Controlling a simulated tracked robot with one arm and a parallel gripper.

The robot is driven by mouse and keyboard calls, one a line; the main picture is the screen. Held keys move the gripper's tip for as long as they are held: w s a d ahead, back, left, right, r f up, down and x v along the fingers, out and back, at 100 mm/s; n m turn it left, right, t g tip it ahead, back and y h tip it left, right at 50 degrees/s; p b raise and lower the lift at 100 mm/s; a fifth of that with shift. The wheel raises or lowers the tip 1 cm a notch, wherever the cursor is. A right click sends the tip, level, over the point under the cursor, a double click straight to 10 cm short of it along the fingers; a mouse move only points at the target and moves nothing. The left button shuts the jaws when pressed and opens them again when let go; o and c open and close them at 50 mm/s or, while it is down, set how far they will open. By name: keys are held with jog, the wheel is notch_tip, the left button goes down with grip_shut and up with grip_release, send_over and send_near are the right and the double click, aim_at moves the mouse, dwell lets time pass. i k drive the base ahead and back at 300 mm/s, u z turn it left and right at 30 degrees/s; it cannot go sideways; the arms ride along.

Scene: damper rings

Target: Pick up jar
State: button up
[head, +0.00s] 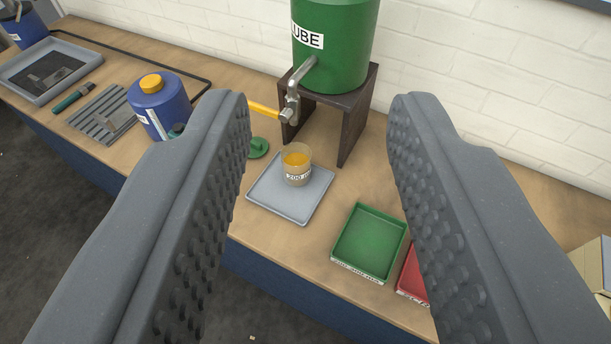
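A small clear jar (297,164) with amber liquid and a white label reading "200" stands upright on a grey square tray (285,207) on the bench. My gripper (318,110) is open and empty, its two grey studded fingers wide apart in the foreground. The jar shows between the fingers, farther off and below, touching neither. A green lid-like disc (258,147) lies on the bench left of the jar, partly close to the left finger's edge.
A green tank (335,55) marked "LUBE" stands on a dark stand (358,125) behind the jar, with a metal tap and yellow lever (264,109). A green tray (368,241) and red tray (412,277) lie at right. A blue container (160,102) stands left.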

aim_at(295, 157)
jog(key=z, duration=0.95)
jog(key=i, duration=0.5)
jog(key=u, duration=0.2)
